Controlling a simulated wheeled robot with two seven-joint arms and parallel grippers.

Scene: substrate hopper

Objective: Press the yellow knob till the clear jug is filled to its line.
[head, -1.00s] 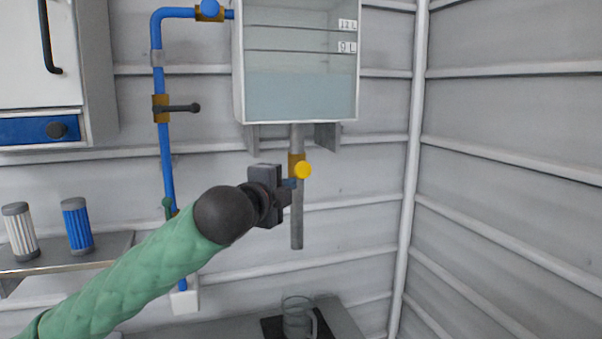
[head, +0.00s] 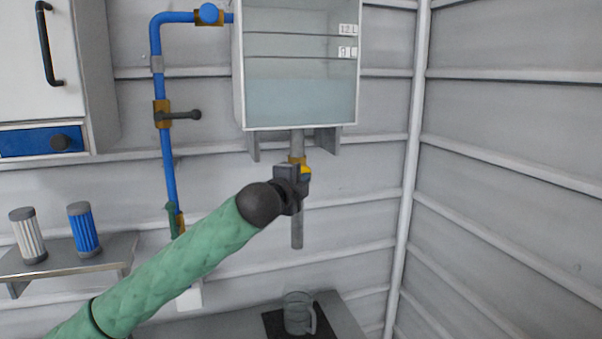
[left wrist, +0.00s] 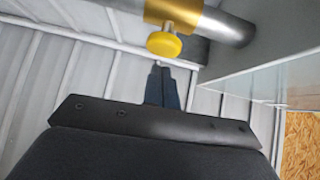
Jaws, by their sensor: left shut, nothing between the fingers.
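The yellow knob (head: 306,170) sits on a brass valve on the grey pipe (head: 297,232) under the water tank (head: 300,100). My left gripper (head: 301,181) is shut and empty, right at the knob and partly covering it. In the left wrist view the closed fingertips (left wrist: 164,68) point at the yellow knob (left wrist: 163,44), just below it in the picture. I cannot tell whether they touch. The clear jug (head: 298,313) stands on a dark mat (head: 272,324) below the pipe's end. I see no stream from the pipe, and the jug's line and level are too small to read.
A blue pipe (head: 167,150) with a lever valve (head: 181,115) runs down the wall at left. A shelf (head: 118,257) holds a white filter (head: 27,236) and a blue filter (head: 83,230). A cabinet (head: 40,95) hangs above it. The space right of the pipe is clear.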

